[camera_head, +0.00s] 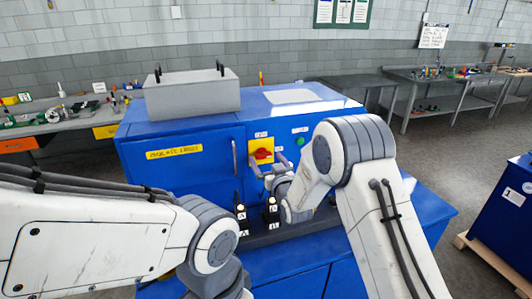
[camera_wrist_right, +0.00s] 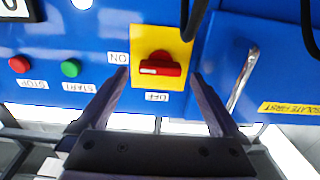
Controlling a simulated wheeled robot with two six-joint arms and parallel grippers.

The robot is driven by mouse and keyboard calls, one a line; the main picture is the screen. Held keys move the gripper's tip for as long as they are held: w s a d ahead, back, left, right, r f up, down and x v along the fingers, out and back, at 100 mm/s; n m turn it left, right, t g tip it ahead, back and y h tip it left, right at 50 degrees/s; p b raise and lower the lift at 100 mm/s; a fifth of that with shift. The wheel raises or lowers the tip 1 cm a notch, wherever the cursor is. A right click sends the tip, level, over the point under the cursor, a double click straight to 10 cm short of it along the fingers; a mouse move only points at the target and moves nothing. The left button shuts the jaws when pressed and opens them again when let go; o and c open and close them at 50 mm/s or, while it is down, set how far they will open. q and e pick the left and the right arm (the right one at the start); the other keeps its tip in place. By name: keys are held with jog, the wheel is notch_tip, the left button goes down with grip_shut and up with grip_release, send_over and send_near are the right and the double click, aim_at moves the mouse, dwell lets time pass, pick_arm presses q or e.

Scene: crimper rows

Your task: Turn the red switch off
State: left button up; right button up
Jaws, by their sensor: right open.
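The red switch (camera_head: 262,155) sits on a yellow plate on the front of the blue machine. In the right wrist view, which is upside down, the red switch (camera_wrist_right: 160,68) has its handle lying level, with the white mark at the end facing the ON label (camera_wrist_right: 119,58). The OFF label (camera_wrist_right: 157,97) is below the plate there. My right gripper (camera_head: 271,168) is open in front of the switch. In the wrist view its fingers (camera_wrist_right: 160,76) appear on either side of the plate; contact is unclear. My left arm shows, but its gripper does not.
A green button (camera_wrist_right: 70,68) and a red button (camera_wrist_right: 19,64) are on the panel beside the switch. A metal door handle (camera_wrist_right: 243,78) is on the other side. Black tooling (camera_head: 271,212) stands on the ledge below.

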jog(key=shift+w+a, duration=0.2)
jog(key=shift+w, duration=0.4)
jog(key=c, duration=1.4)
jog(key=shift+f+b, duration=0.15)
jog(key=shift+b, duration=0.25)
jog(key=shift+s+a+f+n+b, duration=0.1)
jog(key=shift+n+b, duration=4.45)
jog(key=shift+b, duration=2.15)
jog(key=shift+a+n+b, duration=0.1)
jog(key=shift+n+b, duration=4.45)
jog(key=shift+b, duration=2.1)
